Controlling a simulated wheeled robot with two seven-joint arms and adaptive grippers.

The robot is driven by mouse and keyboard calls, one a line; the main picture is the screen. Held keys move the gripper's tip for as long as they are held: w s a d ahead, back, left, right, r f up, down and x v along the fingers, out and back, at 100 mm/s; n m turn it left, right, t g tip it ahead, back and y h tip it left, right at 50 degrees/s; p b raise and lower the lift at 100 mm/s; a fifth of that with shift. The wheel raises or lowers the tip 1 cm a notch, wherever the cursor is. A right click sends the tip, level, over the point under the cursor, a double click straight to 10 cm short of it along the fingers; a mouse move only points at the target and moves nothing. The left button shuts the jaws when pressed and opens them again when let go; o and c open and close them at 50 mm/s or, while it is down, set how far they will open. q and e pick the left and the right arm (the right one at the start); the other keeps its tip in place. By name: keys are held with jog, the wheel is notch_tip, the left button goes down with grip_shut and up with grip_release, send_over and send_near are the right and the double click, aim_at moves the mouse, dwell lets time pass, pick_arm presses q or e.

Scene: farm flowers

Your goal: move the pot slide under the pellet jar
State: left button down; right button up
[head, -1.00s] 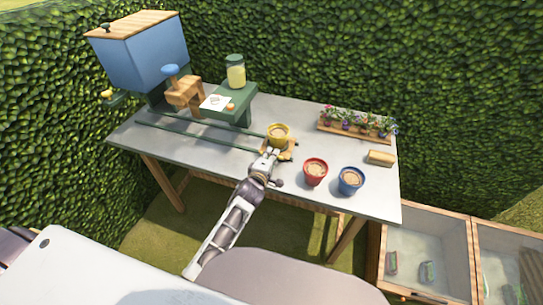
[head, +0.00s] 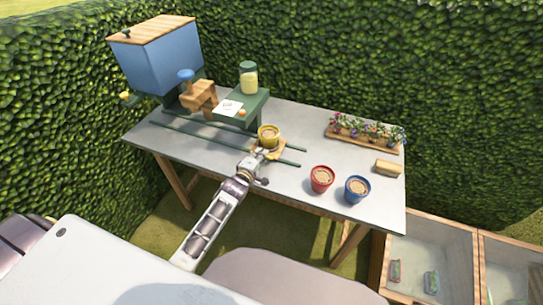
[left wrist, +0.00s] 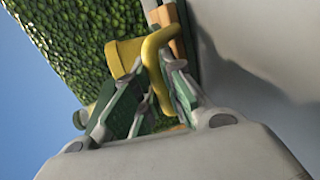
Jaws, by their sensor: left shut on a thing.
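The pot slide (head: 278,154) is a small wooden carriage on two green rails (head: 290,163) on the grey table. A yellow pot with brown filling (head: 268,134) stands upright on it. The pellet jar (head: 249,80) is glass with pale yellow contents and a green lid. It stands on a green shelf (head: 262,101) above the rails, and the slide is in front and to the right of it. My left gripper (head: 256,158) is shut at the slide's near side. In the left wrist view its fingers are around a curved yellow handle (left wrist: 152,48). My right gripper is not in view.
A red pot (head: 321,180) and a blue pot (head: 357,190) stand to the right.

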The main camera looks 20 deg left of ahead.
pick_arm(q)
jog(key=a+p, duration=0.1)
jog(key=a, duration=0.2)
jog(key=shift+a+r, duration=0.1)
jog(key=shift+a, duration=0.1)
jog(key=a, duration=0.4)
jog(key=a+p, duration=0.1)
jog(key=a, duration=0.3)
jog(key=shift+w+a, duration=0.2)
jog(key=shift+a, duration=0.95)
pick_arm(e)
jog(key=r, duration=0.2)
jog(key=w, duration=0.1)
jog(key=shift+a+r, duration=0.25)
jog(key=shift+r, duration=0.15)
pick_arm(q)
jog(key=c, duration=1.6)
grip_release()
jog(key=shift+o, duration=0.6)
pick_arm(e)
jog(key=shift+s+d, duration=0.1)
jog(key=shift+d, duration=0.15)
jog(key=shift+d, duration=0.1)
